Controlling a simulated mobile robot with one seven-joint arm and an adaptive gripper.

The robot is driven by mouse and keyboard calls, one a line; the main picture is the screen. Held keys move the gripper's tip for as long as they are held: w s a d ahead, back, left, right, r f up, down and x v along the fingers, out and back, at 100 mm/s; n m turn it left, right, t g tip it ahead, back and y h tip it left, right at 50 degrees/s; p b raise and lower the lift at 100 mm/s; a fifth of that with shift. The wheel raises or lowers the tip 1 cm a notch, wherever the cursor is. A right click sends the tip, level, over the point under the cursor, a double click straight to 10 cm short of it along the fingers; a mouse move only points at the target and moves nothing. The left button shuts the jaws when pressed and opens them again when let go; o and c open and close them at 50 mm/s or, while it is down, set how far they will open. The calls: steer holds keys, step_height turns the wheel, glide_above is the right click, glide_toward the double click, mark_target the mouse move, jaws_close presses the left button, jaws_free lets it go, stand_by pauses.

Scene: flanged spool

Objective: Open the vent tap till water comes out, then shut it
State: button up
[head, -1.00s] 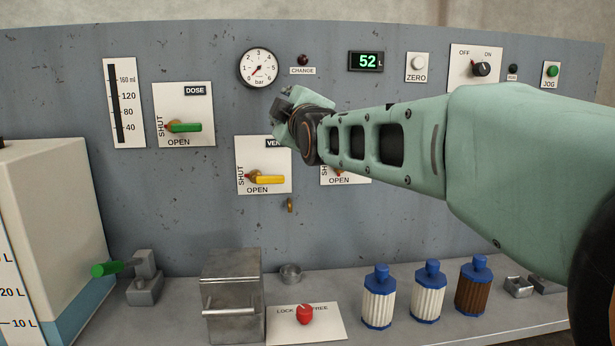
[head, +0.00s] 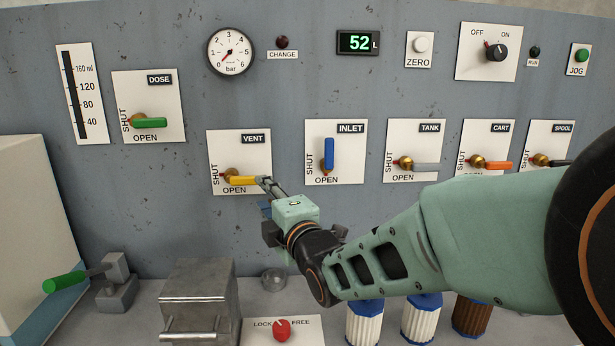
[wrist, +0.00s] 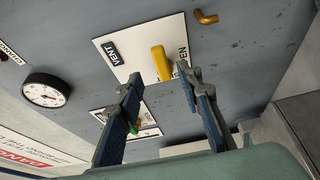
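The vent tap is on the panel, with a yellow handle (head: 243,181) on a white plate (head: 225,150) marked VENT, SHUT and OPEN. The handle lies level, pointing right, just above the word OPEN. My gripper (head: 263,184) is at the handle's free end in the head view. In the wrist view my gripper (wrist: 160,78) has its two fingers spread, with the yellow handle (wrist: 161,63) just past and between the tips. I cannot tell whether they touch it. A brass spout (wrist: 206,17) shows beside the vent plate in the wrist view, with no water visible at it.
The inlet tap's blue handle (head: 328,154) stands upright just right of my gripper. The dose tap's green handle (head: 150,123) is at upper left. A metal box (head: 199,300) and a small cup (head: 273,280) stand on the bench below. The display (head: 357,42) reads 52 L.

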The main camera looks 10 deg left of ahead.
mark_target(252, 182)
steer(key=x, duration=0.9)
steer(key=shift+w+a, duration=0.2)
jaws_close()
